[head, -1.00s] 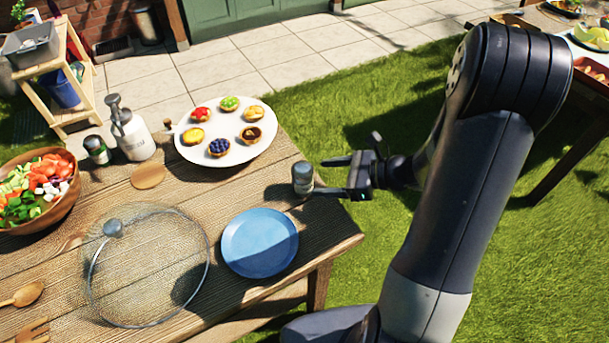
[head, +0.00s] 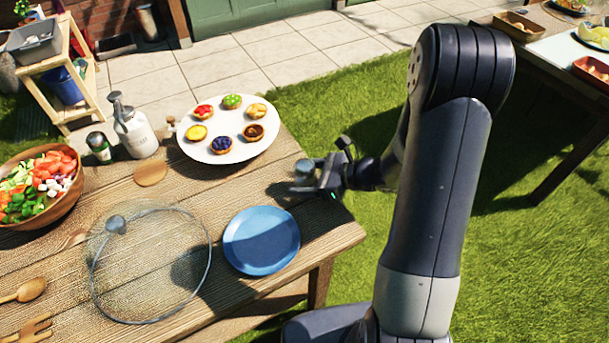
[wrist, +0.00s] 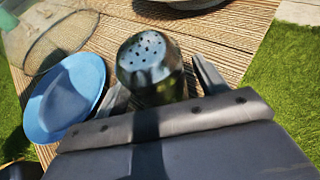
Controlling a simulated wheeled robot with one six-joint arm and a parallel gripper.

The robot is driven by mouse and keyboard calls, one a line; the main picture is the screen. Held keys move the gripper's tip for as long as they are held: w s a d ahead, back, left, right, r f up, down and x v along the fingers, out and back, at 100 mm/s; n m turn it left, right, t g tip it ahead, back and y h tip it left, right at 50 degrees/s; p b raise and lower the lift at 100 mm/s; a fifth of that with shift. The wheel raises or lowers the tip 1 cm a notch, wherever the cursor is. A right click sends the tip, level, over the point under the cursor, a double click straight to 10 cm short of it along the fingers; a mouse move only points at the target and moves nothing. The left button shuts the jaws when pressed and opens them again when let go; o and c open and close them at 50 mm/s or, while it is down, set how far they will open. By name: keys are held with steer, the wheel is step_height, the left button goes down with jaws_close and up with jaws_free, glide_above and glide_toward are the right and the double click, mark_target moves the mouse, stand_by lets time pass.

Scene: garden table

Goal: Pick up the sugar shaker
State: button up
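The sugar shaker (head: 305,168), with a grey metal top, stands near the right edge of the wooden table. In the wrist view its perforated lid (wrist: 146,55) and dark glass body show upright between my fingers. My gripper (head: 306,179) has come in from the right at a low height, and its fingers lie on either side of the shaker. In the wrist view my gripper (wrist: 162,83) looks open, with a narrow gap beside the right finger. Contact on the left side is hard to tell. The shaker's lower part is hidden by my gripper.
A blue plate (head: 261,261) lies in front of the shaker, and a white plate of tarts (head: 196,153) behind it. A glass lid (head: 113,226), salad bowl (head: 66,207), pump bottle (head: 136,136) and small dark-capped jar (head: 98,148) stand farther left.

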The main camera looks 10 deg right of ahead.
steer(key=c, duration=1)
steer(key=shift+r, duration=0.1)
